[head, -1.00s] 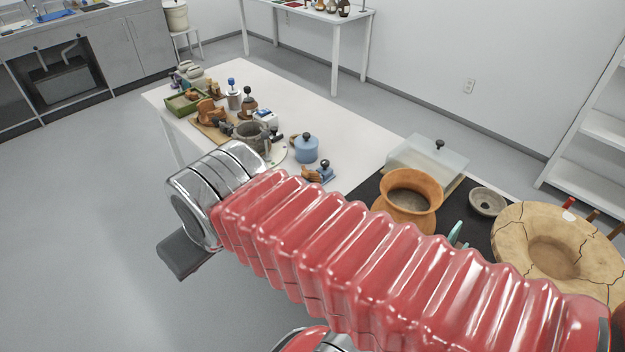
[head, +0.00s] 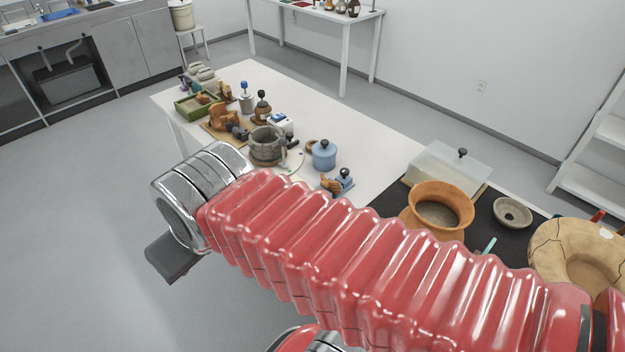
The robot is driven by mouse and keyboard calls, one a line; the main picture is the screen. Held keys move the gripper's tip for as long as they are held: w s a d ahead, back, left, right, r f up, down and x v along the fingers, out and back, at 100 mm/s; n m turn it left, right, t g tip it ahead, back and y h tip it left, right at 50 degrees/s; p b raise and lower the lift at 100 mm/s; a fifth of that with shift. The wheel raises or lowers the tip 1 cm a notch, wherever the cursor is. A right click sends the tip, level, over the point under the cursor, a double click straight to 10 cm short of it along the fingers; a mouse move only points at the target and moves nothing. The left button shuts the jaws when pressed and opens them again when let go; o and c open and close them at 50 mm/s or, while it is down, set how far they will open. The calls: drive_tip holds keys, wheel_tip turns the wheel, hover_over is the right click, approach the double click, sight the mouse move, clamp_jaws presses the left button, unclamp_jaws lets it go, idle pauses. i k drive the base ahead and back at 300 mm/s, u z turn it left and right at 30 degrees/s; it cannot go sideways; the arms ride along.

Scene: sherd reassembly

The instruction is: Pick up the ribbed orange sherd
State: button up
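A small orange piece with what look like ridges (head: 330,185) lies on the white table, against a small blue object; it may be the ribbed orange sherd, but it is too small to be sure. Another orange-brown clay piece (head: 223,117) sits on a wooden board farther back on the table. My red ribbed arm crosses the front of the view, with a metal joint at its left end.
The white table (head: 375,133) holds a blue lidded jar (head: 324,155), a grey mug-like vessel (head: 267,146) and a green tray (head: 183,108). An orange pot (head: 437,192), a clear box (head: 447,170), a grey bowl (head: 512,212) and a cracked round vessel (head: 548,247) stand at right. Open floor lies left.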

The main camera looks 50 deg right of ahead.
sight(333, 186)
drive_tip(key=z, duration=0.05)
drive_tip(key=i, duration=1.55)
drive_tip(key=z, duration=0.65)
